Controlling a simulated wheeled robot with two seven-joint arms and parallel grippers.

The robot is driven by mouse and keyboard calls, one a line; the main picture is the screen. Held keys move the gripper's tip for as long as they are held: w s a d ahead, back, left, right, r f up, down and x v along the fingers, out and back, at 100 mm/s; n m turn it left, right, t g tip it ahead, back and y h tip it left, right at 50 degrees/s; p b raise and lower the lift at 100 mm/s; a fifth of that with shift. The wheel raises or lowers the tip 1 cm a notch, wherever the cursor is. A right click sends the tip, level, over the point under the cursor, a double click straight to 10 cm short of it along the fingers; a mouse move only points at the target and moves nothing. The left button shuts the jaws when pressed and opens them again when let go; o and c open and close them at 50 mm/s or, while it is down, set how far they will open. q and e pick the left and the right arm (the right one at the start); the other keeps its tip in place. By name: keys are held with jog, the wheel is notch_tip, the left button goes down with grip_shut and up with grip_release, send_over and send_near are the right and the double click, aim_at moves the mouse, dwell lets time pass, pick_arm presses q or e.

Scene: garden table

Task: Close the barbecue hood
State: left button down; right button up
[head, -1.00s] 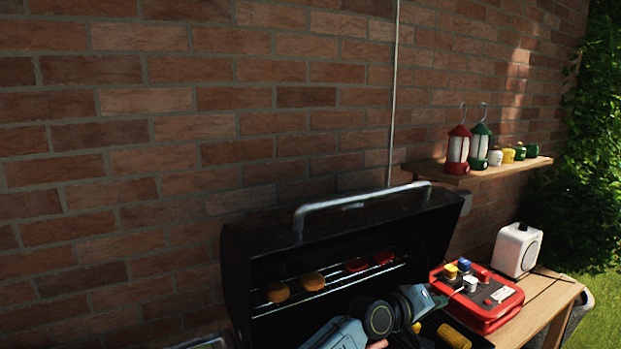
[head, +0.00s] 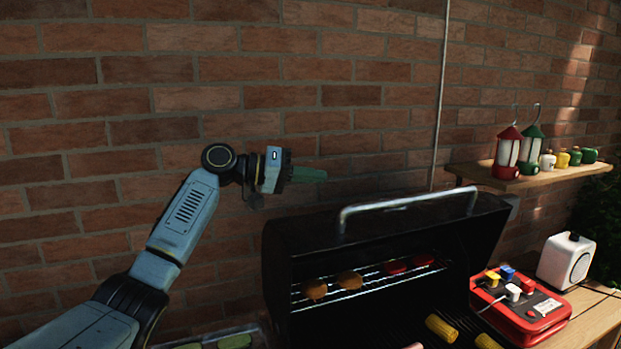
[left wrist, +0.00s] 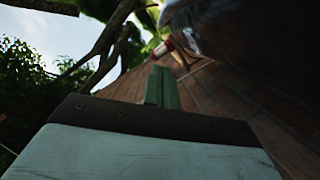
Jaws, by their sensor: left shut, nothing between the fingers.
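The black barbecue hood (head: 380,230) stands open, tilted up against the brick wall side. Its silver handle (head: 405,203) runs along the top edge. My left gripper (head: 318,174) is shut and empty, above and to the left of the hood, level with a point a little higher than the handle and apart from it. My right gripper is not in view.
Patties (head: 349,280) and red pieces lie on the raised rack, and corn (head: 441,328) on the lower grill. A red box (head: 519,309) and a white box (head: 566,261) stand to the right. A shelf (head: 535,181) holds lanterns and jars.

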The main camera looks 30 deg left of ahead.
pick_arm(q)
jog(key=p, duration=0.2)
send_over(349, 224)
jog(key=w+a, duration=0.1)
jog(key=a, duration=0.2)
jog(key=shift+d+f, duration=0.1)
jog(key=shift+f, duration=0.25)
jog(key=shift+s+d+f+p, duration=0.2)
jog(key=shift+d+f+p, duration=0.15)
jog(key=shift+d+f, duration=0.75)
jog(key=shift+s+d+f, duration=0.15)
jog(key=shift+s+f, duration=0.2)
jog(key=shift+f, duration=0.05)
jog(key=shift+d+f, duration=0.15)
